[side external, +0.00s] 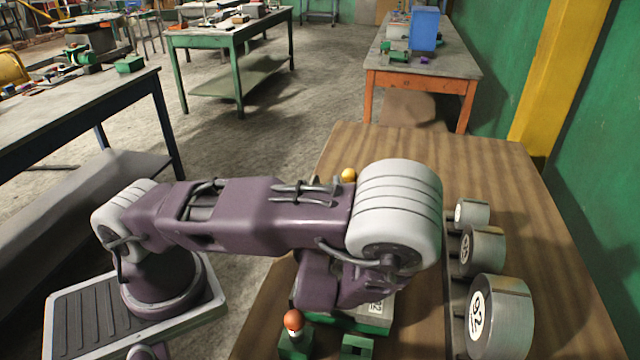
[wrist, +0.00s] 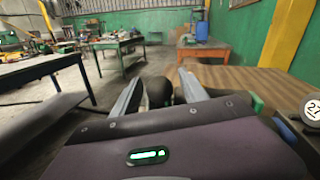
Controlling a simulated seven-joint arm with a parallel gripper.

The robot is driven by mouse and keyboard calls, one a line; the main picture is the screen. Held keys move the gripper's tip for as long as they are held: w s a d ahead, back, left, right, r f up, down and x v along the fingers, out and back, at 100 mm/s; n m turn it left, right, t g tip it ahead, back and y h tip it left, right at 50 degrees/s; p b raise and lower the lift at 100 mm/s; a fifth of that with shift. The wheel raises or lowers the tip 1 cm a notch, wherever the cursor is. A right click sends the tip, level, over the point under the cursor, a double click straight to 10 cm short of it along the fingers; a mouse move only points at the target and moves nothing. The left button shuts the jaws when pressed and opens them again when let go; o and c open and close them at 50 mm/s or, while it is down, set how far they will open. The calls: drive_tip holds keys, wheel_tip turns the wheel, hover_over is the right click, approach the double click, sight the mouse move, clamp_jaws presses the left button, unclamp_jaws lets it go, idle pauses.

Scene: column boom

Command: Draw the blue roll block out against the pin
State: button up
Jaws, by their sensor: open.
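My gripper (wrist: 160,85) shows in the wrist view with its two grey fingers spread apart. Dark rounded shapes (wrist: 160,92) show between and behind the fingers; I cannot tell what they are or how far off. A small blue piece (wrist: 286,131) shows at the right edge of the wrist view, beside a numbered disc; I cannot tell whether it is the roll block. In the side view my arm covers the gripper, and I make out neither the blue roll block nor its pin.
Several numbered metal cylinders (side external: 500,318) stand along the right of the wooden table (side external: 530,215). An orange ball (side external: 293,320) tops a green base (side external: 296,343) at the front; a yellow ball (side external: 348,175) shows behind my arm. The table's far part is clear.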

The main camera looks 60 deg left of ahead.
drive_tip(key=shift+x, duration=0.85)
clamp_jaws()
idle(0.8)
